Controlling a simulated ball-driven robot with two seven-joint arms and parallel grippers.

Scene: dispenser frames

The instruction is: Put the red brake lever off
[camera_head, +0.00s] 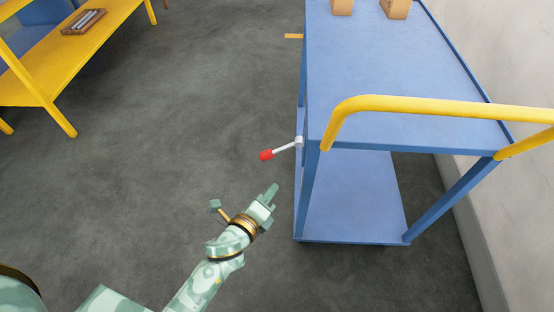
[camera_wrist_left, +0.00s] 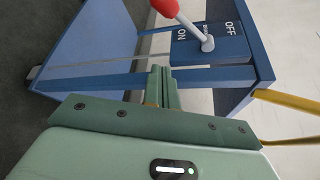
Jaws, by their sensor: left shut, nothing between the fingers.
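The brake lever (camera_head: 281,150) is a light rod with a red knob, mounted on the left side of the blue cart (camera_head: 410,75) near its front corner. In the left wrist view the lever (camera_wrist_left: 188,25) rises from a blue plate (camera_wrist_left: 213,45) marked ON and OFF. It leans toward the ON side, and its knob is cut by the top edge. My left gripper (camera_head: 272,190) is shut and empty, below the lever and apart from it. Its closed fingers (camera_wrist_left: 161,88) also show in the left wrist view, below the plate. My right gripper is not in view.
The cart has a yellow handle (camera_head: 430,105) at its front and boxes (camera_head: 394,8) on its top. A grey wall (camera_head: 510,60) runs along its right. A yellow bench (camera_head: 75,60) stands at upper left. The floor between is clear.

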